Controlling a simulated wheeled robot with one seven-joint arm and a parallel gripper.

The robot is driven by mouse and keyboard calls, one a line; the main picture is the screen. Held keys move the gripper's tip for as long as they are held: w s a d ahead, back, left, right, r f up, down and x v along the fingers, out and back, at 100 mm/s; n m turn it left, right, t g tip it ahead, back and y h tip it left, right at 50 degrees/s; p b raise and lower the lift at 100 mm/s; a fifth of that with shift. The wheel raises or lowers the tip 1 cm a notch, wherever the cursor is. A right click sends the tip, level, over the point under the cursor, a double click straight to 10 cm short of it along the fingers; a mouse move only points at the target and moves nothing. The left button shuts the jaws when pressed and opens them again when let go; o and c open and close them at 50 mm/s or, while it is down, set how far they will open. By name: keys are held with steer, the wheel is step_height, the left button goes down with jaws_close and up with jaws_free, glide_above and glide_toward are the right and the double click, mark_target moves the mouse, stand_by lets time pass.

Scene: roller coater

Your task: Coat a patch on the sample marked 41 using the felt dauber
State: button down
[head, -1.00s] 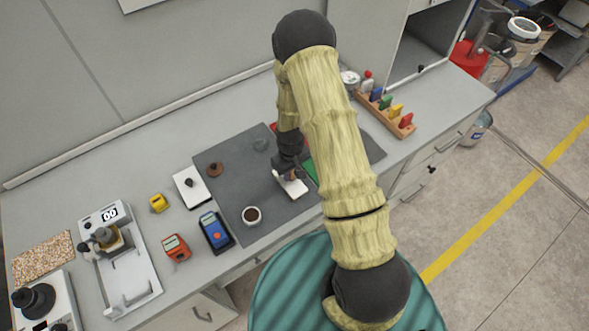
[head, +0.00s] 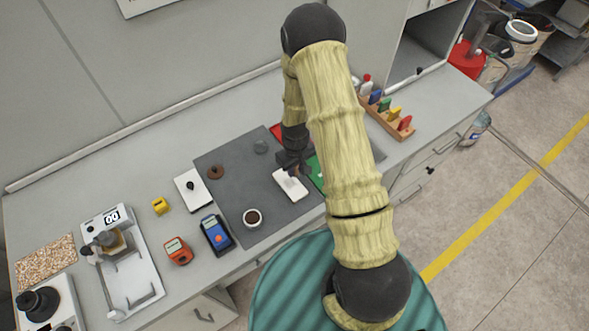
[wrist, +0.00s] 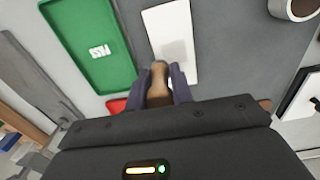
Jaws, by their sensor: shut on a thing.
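My gripper (head: 291,166) is shut on the felt dauber (wrist: 158,84), whose brown wooden handle shows between the fingers in the wrist view. The dauber's tip is at the near edge of a white sample panel (head: 290,190), which lies flat on the grey mat. I cannot tell whether the tip touches it. In the wrist view the white panel (wrist: 160,22) has a pale grey area on it, coating or shadow, I cannot tell. No number is readable on it. A green tray (wrist: 85,35) beside it holds a small white marked piece (wrist: 99,50).
A cup of dark brown liquid (head: 252,217) stands on the grey mat (head: 235,180). A brown ring-shaped thing (head: 215,171), a blue meter (head: 216,234) and a white plate with a black knob (head: 190,196) are to the left. A wooden rack (head: 387,118) stands at the right.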

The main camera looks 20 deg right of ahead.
steer(key=r+p, duration=0.2)
steer(key=r, duration=0.1)
steer(key=shift+s+a+r, duration=0.1)
steer(key=shift+a+r, duration=0.1)
steer(key=shift+r, duration=0.1)
steer(key=shift+s+d+r+p, duration=0.15)
steer(key=shift+r+p, duration=0.3)
steer(key=shift+r, duration=0.35)
steer(key=shift+f, duration=0.1)
